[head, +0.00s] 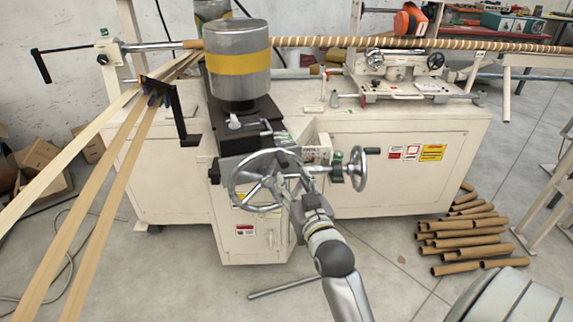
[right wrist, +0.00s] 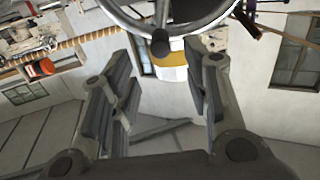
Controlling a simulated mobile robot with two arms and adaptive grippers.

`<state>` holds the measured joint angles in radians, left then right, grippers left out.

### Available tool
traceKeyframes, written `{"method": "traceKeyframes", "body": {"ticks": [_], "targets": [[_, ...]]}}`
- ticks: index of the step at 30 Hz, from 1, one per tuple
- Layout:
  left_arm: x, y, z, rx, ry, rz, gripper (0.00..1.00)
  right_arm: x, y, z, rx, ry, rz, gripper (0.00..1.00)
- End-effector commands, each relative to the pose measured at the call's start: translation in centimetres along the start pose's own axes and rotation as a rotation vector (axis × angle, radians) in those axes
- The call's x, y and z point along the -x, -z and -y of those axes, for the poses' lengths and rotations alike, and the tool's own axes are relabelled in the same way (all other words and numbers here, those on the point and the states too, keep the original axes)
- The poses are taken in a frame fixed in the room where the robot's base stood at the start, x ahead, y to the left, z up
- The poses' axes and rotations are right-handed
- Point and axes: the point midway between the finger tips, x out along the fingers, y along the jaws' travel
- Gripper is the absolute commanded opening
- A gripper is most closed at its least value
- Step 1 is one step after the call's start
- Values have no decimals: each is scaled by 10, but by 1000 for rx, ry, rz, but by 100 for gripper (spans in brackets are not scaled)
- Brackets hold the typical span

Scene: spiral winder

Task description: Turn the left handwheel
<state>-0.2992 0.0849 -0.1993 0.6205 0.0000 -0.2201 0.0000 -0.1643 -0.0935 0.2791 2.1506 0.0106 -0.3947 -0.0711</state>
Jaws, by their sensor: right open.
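The left handwheel (head: 233,178) is a large spoked metal wheel on the front of the winder. A dark handle knob (head: 281,158) sits at its upper right. My right gripper (head: 292,185) is at the right side of this wheel, overlapping its right rim in the head view. In the right wrist view its two fingers (right wrist: 158,75) stand wide apart with nothing between them. The wheel rim (right wrist: 205,22) crosses the top of that view, and the knob (right wrist: 160,43) shows beyond the gap between the fingertips. Contact cannot be told. My left gripper is not in view.
A smaller handwheel (head: 358,168) is just right of my gripper. The cream machine cabinet (head: 400,190) stands behind, with a grey and yellow drum (head: 238,62) above. Paper strips (head: 90,185) run down left. Cardboard tubes (head: 465,245) lie on the floor at right.

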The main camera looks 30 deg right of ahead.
Motion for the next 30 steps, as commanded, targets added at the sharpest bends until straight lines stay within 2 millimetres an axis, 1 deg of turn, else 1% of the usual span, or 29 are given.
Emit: {"method": "traceKeyframes", "body": {"ticks": [3,7,12,15,18,21,28,29,30], "targets": [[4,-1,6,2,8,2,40,-21,3,0,1,0,-2,44],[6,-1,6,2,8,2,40,-46,2,0,2,0,-1,44],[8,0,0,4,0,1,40,-74,2,0,2,0,0,44],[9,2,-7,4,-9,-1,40,-84,1,0,3,0,0,44],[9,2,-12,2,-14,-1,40,-91,0,0,3,-1,1,44],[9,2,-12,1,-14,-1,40,-94,0,0,3,-1,0,44],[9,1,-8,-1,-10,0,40,-94,0,0,4,-1,1,44],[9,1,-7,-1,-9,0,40,-94,0,0,4,-1,1,42],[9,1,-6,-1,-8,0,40,-94,0,0,4,-1,1,37]]}}
